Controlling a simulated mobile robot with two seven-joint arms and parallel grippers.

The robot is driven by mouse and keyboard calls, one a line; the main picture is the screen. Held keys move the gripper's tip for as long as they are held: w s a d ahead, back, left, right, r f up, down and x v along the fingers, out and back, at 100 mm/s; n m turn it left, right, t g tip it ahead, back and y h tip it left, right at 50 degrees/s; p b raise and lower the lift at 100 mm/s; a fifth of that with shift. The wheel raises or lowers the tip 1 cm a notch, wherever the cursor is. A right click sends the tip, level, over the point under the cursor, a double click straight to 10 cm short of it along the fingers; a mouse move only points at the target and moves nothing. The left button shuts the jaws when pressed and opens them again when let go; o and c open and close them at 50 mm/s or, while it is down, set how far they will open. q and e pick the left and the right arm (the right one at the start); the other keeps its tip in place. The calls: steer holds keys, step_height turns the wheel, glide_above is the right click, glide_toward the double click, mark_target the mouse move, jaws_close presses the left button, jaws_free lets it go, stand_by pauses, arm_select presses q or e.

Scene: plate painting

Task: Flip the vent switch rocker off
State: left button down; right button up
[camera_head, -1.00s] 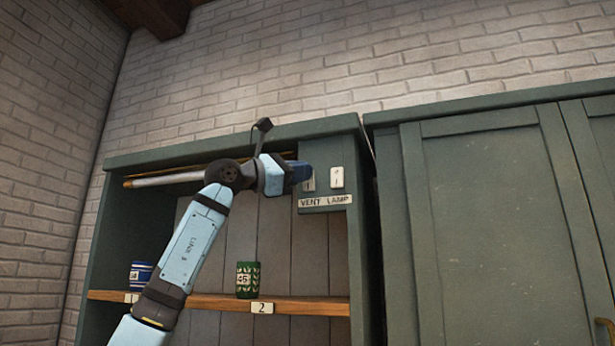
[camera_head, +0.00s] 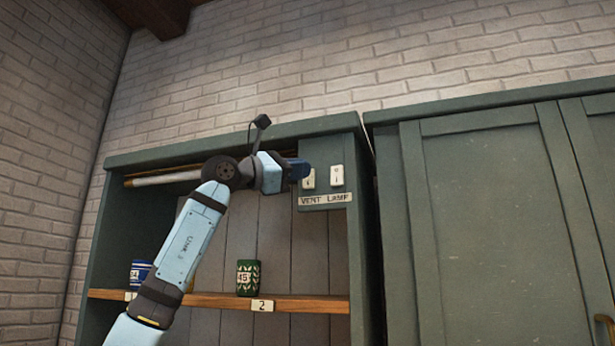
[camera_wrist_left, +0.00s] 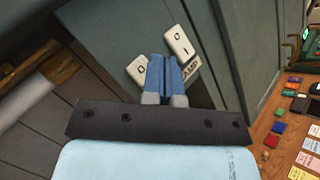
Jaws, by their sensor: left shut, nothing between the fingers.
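The vent switch (camera_head: 309,181) is a small white rocker on the green panel under the cabinet's top right corner, above the VENT LAMP label (camera_head: 325,199). The matching lamp rocker (camera_head: 337,176) is to its right. My left gripper (camera_head: 304,171) is shut and empty, its blue fingertips in front of the vent rocker's upper part. In the left wrist view, the closed fingers (camera_wrist_left: 163,60) partly cover the vent rocker (camera_wrist_left: 136,68); the lamp rocker (camera_wrist_left: 179,43) is clear. I cannot tell whether the fingertips touch the rocker or which half is pressed in. My right gripper is out of view.
The open green cabinet has a wooden shelf (camera_head: 211,301) with a green cup (camera_head: 248,278) and a blue cup (camera_head: 140,272). A pale bar (camera_head: 165,179) is under its top. A closed cabinet (camera_head: 485,210) stands at right. The wrist view shows a wooden surface with small coloured items.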

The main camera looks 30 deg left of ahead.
arm_select(q)
steer(key=s, duration=0.1)
steer(key=s+b, duration=0.1)
steer(key=s, duration=0.1)
steer(key=s+d+b, duration=0.1)
steer(key=shift+s+d+f, duration=0.1)
steer(key=shift+s+f, duration=0.25)
steer(key=shift+s, duration=0.05)
stand_by(0.6)
